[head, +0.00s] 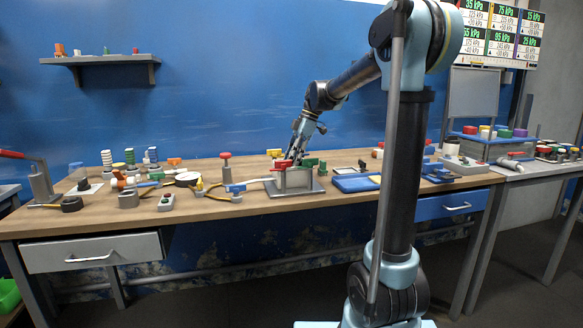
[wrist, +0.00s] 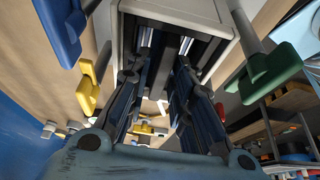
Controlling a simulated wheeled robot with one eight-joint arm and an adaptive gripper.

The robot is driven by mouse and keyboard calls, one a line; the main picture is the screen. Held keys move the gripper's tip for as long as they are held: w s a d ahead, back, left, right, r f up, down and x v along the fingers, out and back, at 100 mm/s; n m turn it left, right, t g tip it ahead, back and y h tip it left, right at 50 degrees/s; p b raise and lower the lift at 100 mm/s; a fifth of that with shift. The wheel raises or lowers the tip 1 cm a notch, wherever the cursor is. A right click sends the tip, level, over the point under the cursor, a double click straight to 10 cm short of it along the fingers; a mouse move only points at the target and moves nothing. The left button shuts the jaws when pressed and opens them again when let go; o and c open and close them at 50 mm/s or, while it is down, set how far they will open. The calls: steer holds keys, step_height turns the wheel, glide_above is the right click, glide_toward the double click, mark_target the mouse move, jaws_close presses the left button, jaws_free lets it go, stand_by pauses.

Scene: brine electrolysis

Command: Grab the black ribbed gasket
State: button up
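My gripper (head: 292,158) points down at the grey box-like cell (head: 291,180) on the wooden bench. In the wrist view my gripper's two dark fingers (wrist: 166,62) stand apart, with a gap between them. Their tips reach the opening of the cell's pale housing (wrist: 225,22). Dark parts show inside that opening around the fingertips. I cannot tell whether one of them is the black ribbed gasket, and I see no clear hold on anything.
Red, yellow and green valve handles surround the cell; a green handle (wrist: 272,72) and a blue handle (wrist: 60,30) flank my fingers closely. A blue tray (head: 355,184) lies right of the cell. Small fittings crowd the left of the bench (head: 105,222). A shelf (head: 113,59) hangs behind.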

steer(key=shift+f, duration=0.2)
stand_by(0.4)
jaws_close()
steer(key=shift+r, duration=0.15)
